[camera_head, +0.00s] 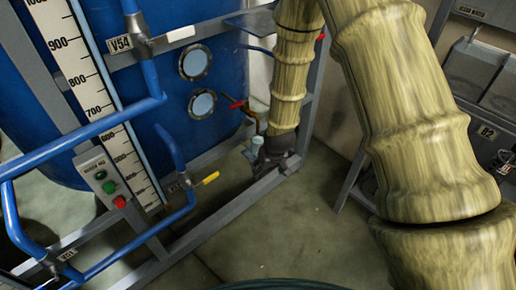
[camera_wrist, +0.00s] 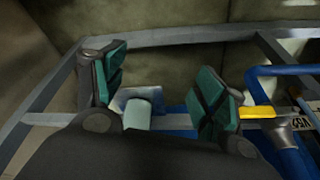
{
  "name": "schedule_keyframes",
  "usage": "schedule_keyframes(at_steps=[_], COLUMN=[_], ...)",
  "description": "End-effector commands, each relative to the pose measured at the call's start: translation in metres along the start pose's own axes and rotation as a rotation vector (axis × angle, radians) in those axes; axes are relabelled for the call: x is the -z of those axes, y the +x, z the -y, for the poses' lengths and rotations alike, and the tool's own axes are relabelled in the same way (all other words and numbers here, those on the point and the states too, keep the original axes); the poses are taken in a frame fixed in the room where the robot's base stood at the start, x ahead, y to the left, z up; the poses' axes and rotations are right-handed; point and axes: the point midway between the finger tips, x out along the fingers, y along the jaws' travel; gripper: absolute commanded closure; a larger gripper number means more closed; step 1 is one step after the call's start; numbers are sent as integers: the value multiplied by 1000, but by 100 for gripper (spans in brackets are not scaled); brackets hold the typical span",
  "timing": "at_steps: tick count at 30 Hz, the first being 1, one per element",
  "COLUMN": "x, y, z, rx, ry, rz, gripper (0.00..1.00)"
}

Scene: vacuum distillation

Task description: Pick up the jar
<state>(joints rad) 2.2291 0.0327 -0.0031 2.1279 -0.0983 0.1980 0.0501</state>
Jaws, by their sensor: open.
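A small pale, whitish-green cylinder that looks like the jar (camera_wrist: 138,113) shows in the wrist view between the fingers of my gripper (camera_wrist: 160,88), nearer the left finger. My gripper is open, with green pads on both fingers. I see no clear contact between the pads and the jar. The jar's lower part is hidden by the dark gripper body. In the head view my gripper (camera_head: 270,155) is at the end of my arm, low by the frame's corner. A small pale piece beside it (camera_head: 257,143) may be the jar, but it is too small to be sure.
A blue tank (camera_head: 225,70) stands in a grey metal frame (camera_head: 185,232) with blue pipes (camera_head: 95,128). A yellow-handled valve (camera_head: 208,179) and a button box (camera_head: 102,178) are left of my gripper. A shelf rack (camera_head: 480,75) stands at the right. The floor (camera_head: 285,235) in front is clear.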

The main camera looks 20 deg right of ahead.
Motion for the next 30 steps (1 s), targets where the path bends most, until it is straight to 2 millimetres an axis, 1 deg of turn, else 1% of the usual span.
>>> schedule_keyframes(at_steps=[1, 3, 6, 9, 12, 14, 17, 24, 27, 30], x=[25, 52, 81, 100, 108, 110, 111, 113, 114, 115], y=[-9, -22, -40, -53, -58, -57, -48, -18, -10, -6], z=[-1, -2, -3, -4, -4, -4, -5, -5, -5, -5], rx=[-3, -6, -11, -15, -16, -17, -17, -17, -17, -17], ry=[-4, -9, -15, -18, -20, -20, -20, -20, -20, -20], rz=[-26, -48, -72, -86, -92, -93, -92, -92, -93, -94], gripper=[29, 29, 29, 29, 29, 29, 29, 29, 29, 29])
